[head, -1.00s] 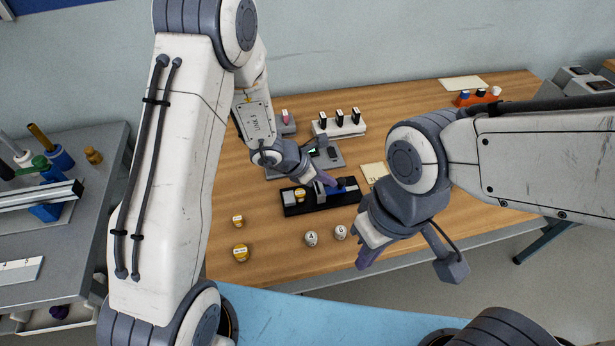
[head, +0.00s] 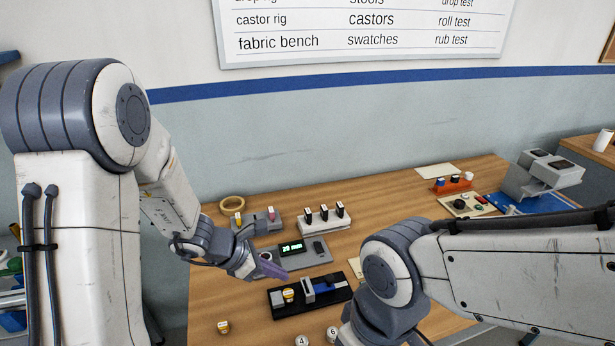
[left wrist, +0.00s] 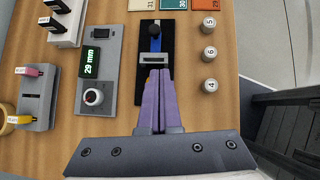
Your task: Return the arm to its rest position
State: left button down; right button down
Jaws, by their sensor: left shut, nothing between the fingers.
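My left gripper (head: 276,272) is shut with nothing between its purple fingers. In the head view it hangs over the wooden table (head: 225,318), near the grey box with a green readout (head: 292,248). In the left wrist view its fingers (left wrist: 159,88) lie together, pointing across the black tray (left wrist: 141,52). A black tray (head: 338,294) also shows in the head view, with a yellow-capped piece (head: 288,295) on it. My right arm comes in from the right; its gripper is outside the head view.
A white holder with several black-topped pieces (head: 324,218) stands behind the readout box. A tape ring (head: 232,203) lies at the back left. White numbered pieces (head: 302,340) stand at the table's front. A grey machine (head: 543,174) is at the back right.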

pick_arm(q)
jog(key=s+d+r+m+g, duration=0.45)
jog(key=s+d+m, duration=0.5)
jog(key=m, duration=0.25)
jog(key=s+a+r+m+y, duration=0.2)
jog(key=s+m, duration=0.4)
jog(key=m, duration=0.3)
jog(key=s+a+r+m+y, duration=0.2)
jog(key=s+m+y, duration=0.2)
jog(key=s+m, duration=0.3)
jog(key=m, duration=0.2)
jog(key=shift+r+m+t, duration=0.35)
jog(key=shift+r+m, duration=0.05)
jog(key=shift+s, duration=0.1)
